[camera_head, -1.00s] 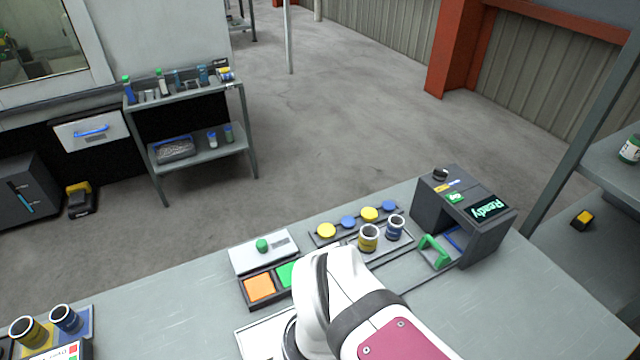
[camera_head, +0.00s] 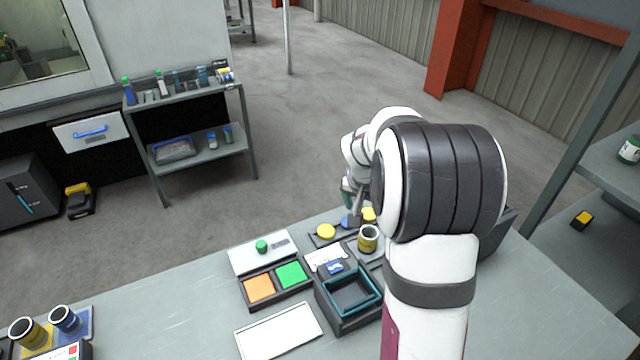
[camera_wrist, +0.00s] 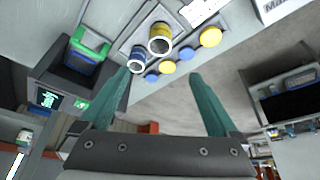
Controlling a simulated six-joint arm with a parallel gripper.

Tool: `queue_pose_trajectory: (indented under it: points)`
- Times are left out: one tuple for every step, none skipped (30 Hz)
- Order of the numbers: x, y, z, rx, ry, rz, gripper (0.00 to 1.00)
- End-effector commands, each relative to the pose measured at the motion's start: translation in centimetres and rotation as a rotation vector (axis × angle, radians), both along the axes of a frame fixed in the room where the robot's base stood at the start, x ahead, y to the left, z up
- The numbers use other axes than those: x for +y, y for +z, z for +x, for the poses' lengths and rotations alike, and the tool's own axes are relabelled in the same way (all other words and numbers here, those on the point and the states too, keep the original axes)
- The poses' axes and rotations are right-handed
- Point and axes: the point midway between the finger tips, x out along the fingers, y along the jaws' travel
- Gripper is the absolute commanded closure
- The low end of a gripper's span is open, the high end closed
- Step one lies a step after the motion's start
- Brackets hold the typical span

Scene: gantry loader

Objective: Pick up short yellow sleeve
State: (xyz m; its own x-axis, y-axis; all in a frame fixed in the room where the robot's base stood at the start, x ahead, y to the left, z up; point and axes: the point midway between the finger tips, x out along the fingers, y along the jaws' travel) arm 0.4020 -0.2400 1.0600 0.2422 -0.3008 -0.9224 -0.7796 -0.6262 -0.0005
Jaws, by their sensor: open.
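A yellow sleeve (camera_head: 368,240) with a dark open top stands upright on a grey tray at the back of the bench. In the wrist view it is the yellow sleeve (camera_wrist: 160,40) at the upper middle, beside a blue sleeve (camera_wrist: 136,64). My gripper (camera_wrist: 160,82) is open and empty, its two teal fingers spread on either side below the sleeves. In the head view my gripper (camera_head: 353,208) is partly hidden by my arm, above the row of discs. The blue sleeve is hidden there. Another yellow sleeve (camera_head: 30,332) stands at far left.
Yellow and blue discs (camera_head: 326,231) lie in a row behind the sleeve. A dark open box (camera_head: 345,322), orange and green squares (camera_head: 259,287) and a white plate (camera_head: 278,332) are on the bench. The black station (camera_wrist: 60,77) with a green handle stands beside the sleeves.

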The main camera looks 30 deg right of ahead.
Motion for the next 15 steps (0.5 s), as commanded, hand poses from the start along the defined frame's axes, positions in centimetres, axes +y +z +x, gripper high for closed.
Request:
queue_pose_trajectory:
  points:
    - [-0.3,-1.1,0.2,0.004,0.0,0.002,0.04]
    - [-0.5,-1.9,0.3,0.005,-0.001,0.004,0.04]
    - [-0.9,-3.1,0.6,0.006,0.0,0.003,0.04]
    - [-1.1,-3.9,0.8,0.006,0.0,0.004,0.04]
    - [-1.4,-4.8,1.0,0.006,0.0,0.004,0.04]
    - [-1.7,-5.8,1.3,0.006,0.0,0.004,0.04]
    - [-1.9,-6.5,1.5,0.005,0.001,0.004,0.04]
    - [-2.1,-7.1,1.6,0.005,0.001,0.004,0.04]
    - [-2.3,-7.8,1.8,0.005,0.001,0.004,0.04]
    - [-2.4,-8.2,2.0,0.004,0.001,0.003,0.04]
    - [-2.5,-8.6,2.1,0.003,0.002,0.003,0.04]
    - [-2.6,-8.9,2.2,0.003,0.003,0.002,0.04]
    - [-2.7,-9.2,2.2,0.003,0.002,0.003,0.04]
    - [-2.8,-9.7,2.2,0.004,0.002,0.004,0.04]
    - [-2.9,-10.6,2.3,0.005,0.003,0.004,0.04]
